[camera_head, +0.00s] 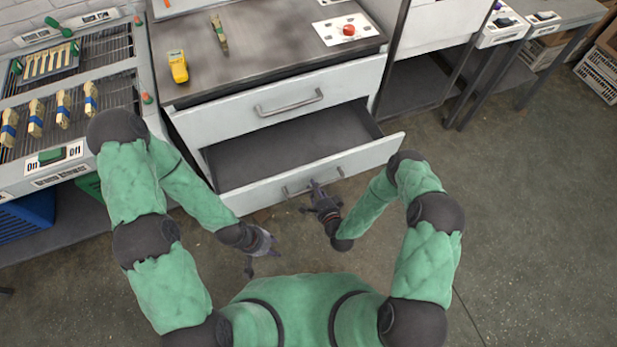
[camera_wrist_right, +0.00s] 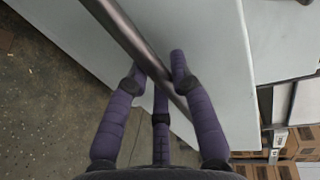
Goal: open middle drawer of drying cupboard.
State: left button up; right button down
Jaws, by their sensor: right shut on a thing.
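The drying cupboard (camera_head: 170,98) stands in front of me. Its middle drawer (camera_head: 245,193) is pulled out, and its dark interior shows empty in the head view. My right gripper (camera_head: 317,188) is shut on the drawer's metal handle (camera_head: 290,192). In the right wrist view the purple fingers (camera_wrist_right: 157,72) close around the handle bar (camera_wrist_right: 125,35), against the pale drawer front (camera_wrist_right: 215,60). My left gripper (camera_head: 263,254) is open and empty, below and apart from the drawer's left front.
The top drawer (camera_head: 345,84) is shut, with its own handle (camera_head: 290,103). On the worktop (camera_head: 270,48) lie a yellow meter (camera_head: 178,66), a wooden piece (camera_head: 219,34) and a red-button panel (camera_head: 348,30). A rack machine (camera_head: 75,95) stands left. Floor at right (camera_head: 530,200) is clear.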

jog(key=shift+f+v, duration=0.2)
jog(key=shift+v, duration=0.7)
jog(key=shift+f+v, duration=0.2)
jog(key=shift+v, duration=0.7)
jog(key=shift+s, duration=0.1)
jog(key=c, duration=1.1)
grip_release()
jog(key=shift+o, duration=0.2)
jog(key=v, duration=1.2)
jog(key=shift+f, duration=0.1)
